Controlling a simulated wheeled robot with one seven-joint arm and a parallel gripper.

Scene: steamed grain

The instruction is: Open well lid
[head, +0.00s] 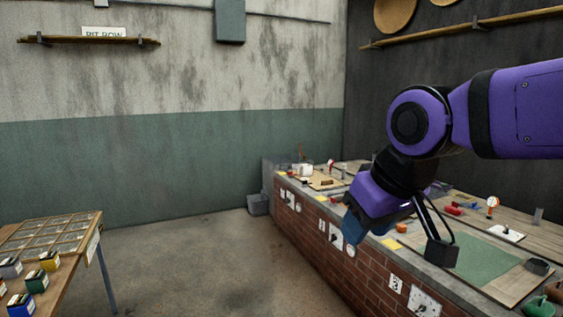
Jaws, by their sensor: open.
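My gripper (398,240) hangs over the front part of the brick-fronted counter (350,262), at the right of the head view. It is open, with nothing seen between its jaws; a dark block shows at its right side. A flat wooden board with a green panel (485,258) lies on the counter just right of the gripper. A plain wooden board (530,232) lies behind it. I cannot tell which surface is the well lid, and no raised lid is visible. My arm and gripper hide the middle of the counter.
Small items crowd the counter: a dial gauge (492,202), an orange block (401,228), a dark scoop-like piece (538,267) and a green vessel (538,305). A table with a divided tray (50,236) and small boxes stands at left. The floor (190,265) between is clear.

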